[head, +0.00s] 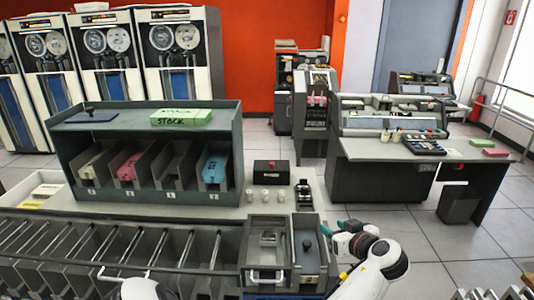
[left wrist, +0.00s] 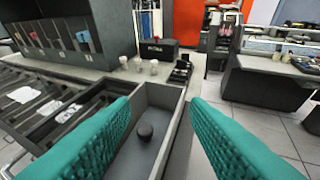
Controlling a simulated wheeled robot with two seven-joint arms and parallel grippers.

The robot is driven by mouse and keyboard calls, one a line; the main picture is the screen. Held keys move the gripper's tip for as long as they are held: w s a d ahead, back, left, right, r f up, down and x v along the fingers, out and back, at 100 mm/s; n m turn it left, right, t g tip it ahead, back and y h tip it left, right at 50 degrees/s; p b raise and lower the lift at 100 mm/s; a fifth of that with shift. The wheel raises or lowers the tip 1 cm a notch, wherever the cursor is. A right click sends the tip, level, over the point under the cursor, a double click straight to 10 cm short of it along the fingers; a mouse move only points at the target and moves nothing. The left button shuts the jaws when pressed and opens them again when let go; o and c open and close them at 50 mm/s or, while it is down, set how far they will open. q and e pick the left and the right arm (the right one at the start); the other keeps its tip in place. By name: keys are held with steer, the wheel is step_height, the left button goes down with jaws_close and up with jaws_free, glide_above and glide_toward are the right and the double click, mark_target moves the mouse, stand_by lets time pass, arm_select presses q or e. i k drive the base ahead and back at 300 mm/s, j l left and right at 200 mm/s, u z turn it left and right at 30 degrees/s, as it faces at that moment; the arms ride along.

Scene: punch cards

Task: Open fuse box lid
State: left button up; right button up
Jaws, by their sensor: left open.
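My left gripper (head: 328,241) is at the right end of the counter, its teal fingers spread with nothing between them. In the left wrist view the open fingers (left wrist: 160,112) frame a grey panel (left wrist: 136,150) with a round dark knob (left wrist: 145,131), sunk in a walled compartment. The knob (head: 307,244) also shows in the head view, just left of the gripper; the fingers appear apart from it. No fuse box label is legible, so I cannot tell for sure whether this panel is its lid. My right gripper is not in view.
A dark box with a red top (head: 271,168), several small white cups (head: 253,196) and a black device (head: 304,190) stand behind the compartment. A green card rack (head: 150,195) stands left. An open bin with a white handle (head: 267,274) adjoins the compartment.

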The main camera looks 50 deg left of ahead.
mark_target(262, 169)
steer(key=i+j, duration=0.1)
steer(key=j, duration=0.4)
steer(key=i+j, duration=0.1)
steer(key=j, duration=0.4)
steer(key=i+j, duration=0.1)
steer(key=j, duration=0.4)
